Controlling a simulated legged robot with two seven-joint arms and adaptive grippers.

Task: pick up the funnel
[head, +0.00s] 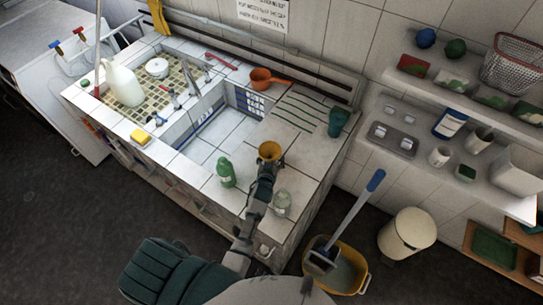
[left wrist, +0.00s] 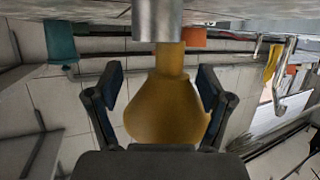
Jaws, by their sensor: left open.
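The yellow-orange funnel (head: 270,151) is at the front part of the tiled counter, right at the end of my left arm. My left gripper (head: 266,168) reaches it from the near side. In the left wrist view the funnel (left wrist: 165,108) appears between the two spread fingers of the left gripper (left wrist: 160,80), its wide part towards the palm. The fingers look apart from its narrower part; whether one touches the wide part I cannot tell. The funnel's underside is hidden in the head view. My right gripper is not in view.
A green bottle (head: 226,172) stands close left of the gripper and a clear glass jar (head: 282,203) close right. The sink basin (head: 205,125) lies behind left. Tiles between are clear.

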